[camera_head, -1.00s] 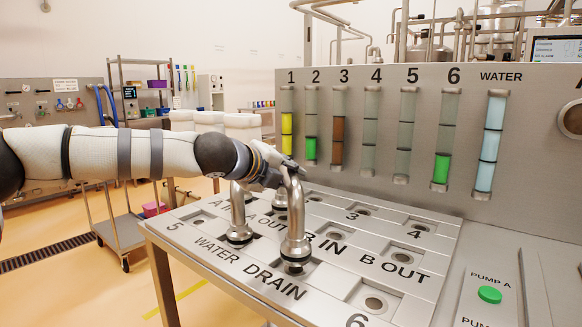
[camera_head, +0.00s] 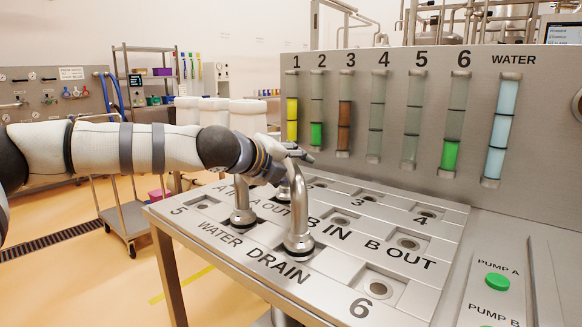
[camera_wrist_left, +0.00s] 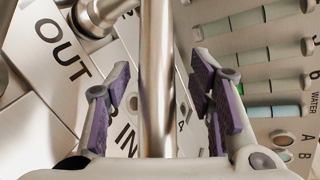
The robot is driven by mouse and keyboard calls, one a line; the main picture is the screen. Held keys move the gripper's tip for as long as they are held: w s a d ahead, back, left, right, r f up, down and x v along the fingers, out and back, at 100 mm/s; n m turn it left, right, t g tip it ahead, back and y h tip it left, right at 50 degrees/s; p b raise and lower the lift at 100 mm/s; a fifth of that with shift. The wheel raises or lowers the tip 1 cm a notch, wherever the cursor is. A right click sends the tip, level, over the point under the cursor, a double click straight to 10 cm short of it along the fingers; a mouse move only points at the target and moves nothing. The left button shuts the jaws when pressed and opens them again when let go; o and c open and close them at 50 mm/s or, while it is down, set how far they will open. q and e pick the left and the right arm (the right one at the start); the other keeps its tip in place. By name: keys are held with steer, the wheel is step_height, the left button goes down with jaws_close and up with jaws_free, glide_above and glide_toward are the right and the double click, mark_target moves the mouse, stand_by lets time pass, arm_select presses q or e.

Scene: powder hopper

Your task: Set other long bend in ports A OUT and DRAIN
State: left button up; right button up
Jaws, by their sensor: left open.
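A shiny steel long bend (camera_head: 299,215) stands upright with its near foot at the DRAIN port. I cannot tell whether that foot is fully seated. Its other end, toward A OUT, is hidden behind it and my gripper. My left gripper (camera_head: 290,160) is at the top of this bend. In the left wrist view, my open fingers (camera_wrist_left: 160,100) stand either side of the steel tube (camera_wrist_left: 157,70), with gaps to both pads. A second bend (camera_head: 242,200) stands with its near foot at the WATER port; its upper part is behind my wrist. My right gripper is not in view.
The port plate (camera_head: 225,253) has open ports at B IN, B OUT (camera_head: 408,243) and 6. A panel with coloured sight tubes (camera_head: 450,130) rises behind it. Green pump buttons (camera_head: 497,281) are at the right. A cart (camera_head: 125,220) stands on the floor at left.

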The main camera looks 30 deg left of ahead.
arm_select(q)
steer(key=v, duration=1.2)
